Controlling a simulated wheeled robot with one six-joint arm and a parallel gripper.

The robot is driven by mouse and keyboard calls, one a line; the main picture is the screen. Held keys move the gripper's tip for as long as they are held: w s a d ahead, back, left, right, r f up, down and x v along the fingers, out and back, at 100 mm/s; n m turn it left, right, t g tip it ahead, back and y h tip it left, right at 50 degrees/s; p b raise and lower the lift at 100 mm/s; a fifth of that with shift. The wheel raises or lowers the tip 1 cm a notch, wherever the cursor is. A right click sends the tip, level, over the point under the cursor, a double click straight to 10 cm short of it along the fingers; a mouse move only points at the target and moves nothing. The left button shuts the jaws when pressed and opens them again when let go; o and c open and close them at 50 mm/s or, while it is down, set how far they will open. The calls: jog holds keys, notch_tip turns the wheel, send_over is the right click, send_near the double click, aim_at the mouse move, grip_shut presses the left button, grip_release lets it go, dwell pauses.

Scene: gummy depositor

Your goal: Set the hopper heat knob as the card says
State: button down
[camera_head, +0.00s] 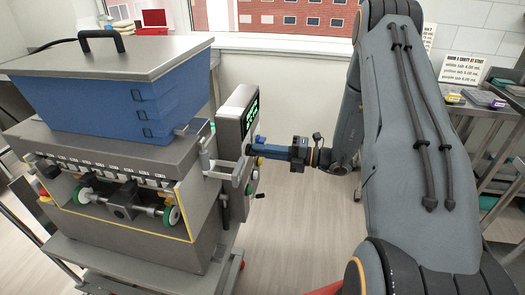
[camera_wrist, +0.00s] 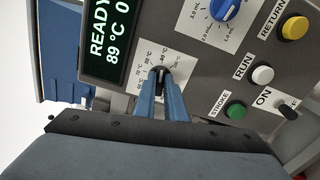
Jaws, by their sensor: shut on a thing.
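The hopper heat knob (camera_wrist: 160,72) is small and dark, on the grey control panel (camera_wrist: 190,65) with a white °C scale around it. My gripper (camera_wrist: 160,88) has its two blue fingers shut on this knob; the fingertips hide much of it and its pointer. The display (camera_wrist: 106,38) reads READY and 89 °C. In the head view my gripper (camera_head: 252,151) reaches the panel from the right. The blue hopper (camera_head: 110,100) sits on top of the machine. A printed card (camera_head: 462,70) stands at the right; its small text is hard to read.
Close to my fingers on the panel are a blue mL dial (camera_wrist: 226,10), a white RUN button (camera_wrist: 263,74), a green STROKE button (camera_wrist: 236,111), a yellow RETURN button (camera_wrist: 294,28) and an ON switch (camera_wrist: 288,109). The floor (camera_head: 300,225) right of the machine is clear.

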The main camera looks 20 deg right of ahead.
dwell(0.4)
jog(key=c, duration=1.8)
grip_release()
jog(key=shift+d, duration=0.1)
jog(key=b+v, duration=0.2)
jog(key=v, duration=0.5)
jog(key=shift+s+d, duration=0.2)
jog(key=shift+d, duration=0.05)
